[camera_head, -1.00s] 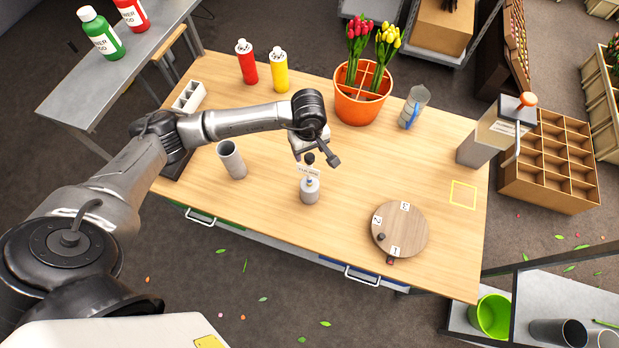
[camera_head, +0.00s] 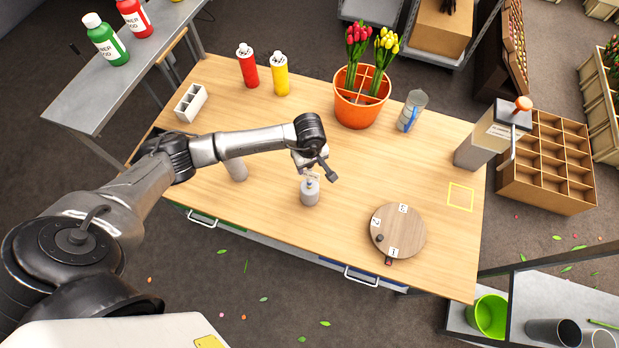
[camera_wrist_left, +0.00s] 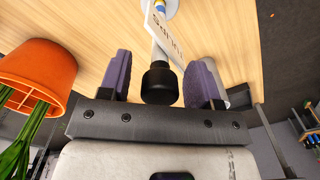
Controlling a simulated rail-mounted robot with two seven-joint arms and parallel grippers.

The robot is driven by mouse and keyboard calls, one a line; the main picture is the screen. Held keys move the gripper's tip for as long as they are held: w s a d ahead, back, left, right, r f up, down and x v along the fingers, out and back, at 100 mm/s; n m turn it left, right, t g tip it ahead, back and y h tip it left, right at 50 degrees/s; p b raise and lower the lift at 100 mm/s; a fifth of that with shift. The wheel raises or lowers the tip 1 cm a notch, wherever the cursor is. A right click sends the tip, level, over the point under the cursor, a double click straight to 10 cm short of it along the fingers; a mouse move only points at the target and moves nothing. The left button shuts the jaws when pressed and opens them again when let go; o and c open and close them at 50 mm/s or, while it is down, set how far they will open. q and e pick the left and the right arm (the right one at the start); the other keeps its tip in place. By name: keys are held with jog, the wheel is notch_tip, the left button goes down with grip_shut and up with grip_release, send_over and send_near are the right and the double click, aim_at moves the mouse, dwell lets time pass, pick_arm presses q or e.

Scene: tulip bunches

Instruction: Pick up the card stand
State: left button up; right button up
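The card stand (camera_head: 309,196) stands upright on the wooden table, a grey round base with a thin stem. In the left wrist view its black knob (camera_wrist_left: 160,84) and white lettered card (camera_wrist_left: 163,38) show. My left gripper (camera_head: 312,172) is right above the base, and hides the knob and most of the card in the head view. In the left wrist view the left gripper (camera_wrist_left: 160,76) is open, with one purple finger pad on each side of the knob and gaps between. My right gripper is not in view.
A grey tube (camera_head: 236,168) stands left of the stand, partly behind my forearm. A round wooden board (camera_head: 410,228) with numbered tags lies to the right. The table between stand and board is clear.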

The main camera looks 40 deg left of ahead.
pick_arm(q)
grip_shut()
dwell(0.3)
jog(key=shift+r, duration=0.15)
